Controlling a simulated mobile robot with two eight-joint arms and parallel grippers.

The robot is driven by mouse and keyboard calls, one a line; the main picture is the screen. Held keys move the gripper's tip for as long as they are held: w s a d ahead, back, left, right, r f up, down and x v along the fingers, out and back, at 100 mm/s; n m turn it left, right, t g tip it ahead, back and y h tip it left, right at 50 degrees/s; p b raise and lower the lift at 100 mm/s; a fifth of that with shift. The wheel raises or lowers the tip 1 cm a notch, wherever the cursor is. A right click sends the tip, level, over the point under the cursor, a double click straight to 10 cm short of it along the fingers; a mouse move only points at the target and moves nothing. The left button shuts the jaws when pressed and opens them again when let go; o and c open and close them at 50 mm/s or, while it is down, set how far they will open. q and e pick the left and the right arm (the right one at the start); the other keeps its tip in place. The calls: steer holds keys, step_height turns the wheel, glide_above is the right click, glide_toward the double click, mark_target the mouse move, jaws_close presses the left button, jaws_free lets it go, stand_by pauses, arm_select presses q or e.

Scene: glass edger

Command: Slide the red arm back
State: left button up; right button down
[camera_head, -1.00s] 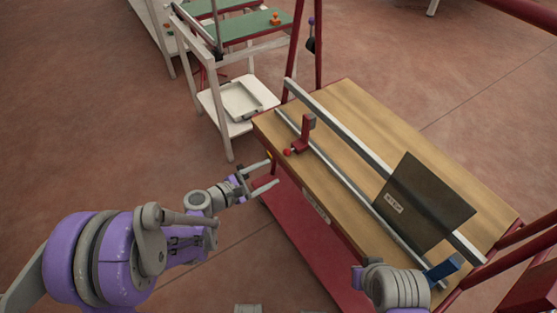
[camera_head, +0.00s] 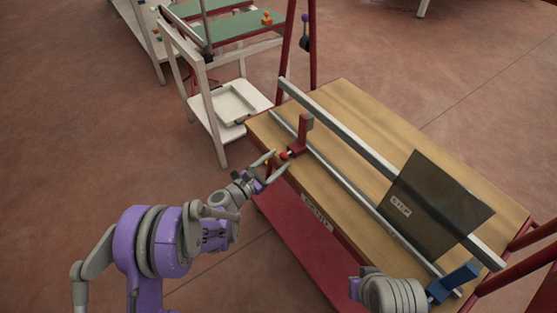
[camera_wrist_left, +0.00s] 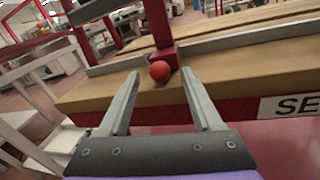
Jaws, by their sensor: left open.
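The red arm (camera_head: 303,134) stands upright on the rail near the far left end of the wooden table, with a red ball knob (camera_head: 284,155) at its foot. My left gripper (camera_head: 272,164) is open at the table's left edge, its fingertips close to the knob. In the left wrist view the red arm (camera_wrist_left: 160,28) rises behind the knob (camera_wrist_left: 160,70), which lies ahead of and between the open fingers (camera_wrist_left: 158,88). I cannot tell if a finger touches it. My right gripper is at the near end of the table beside a blue block (camera_head: 453,281); its fingers cannot be made out.
A metal rail (camera_head: 345,180) and a taller bar (camera_head: 345,134) run along the wooden table (camera_head: 375,120). A dark glass sheet (camera_head: 435,205) leans against the bar at the near right. A white cart (camera_head: 215,110) with a tray stands beyond the table's left end.

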arm_select(q)
steer(key=shift+w+d, duration=0.4)
steer(key=shift+d, duration=0.05)
jaws_close()
stand_by(1.2)
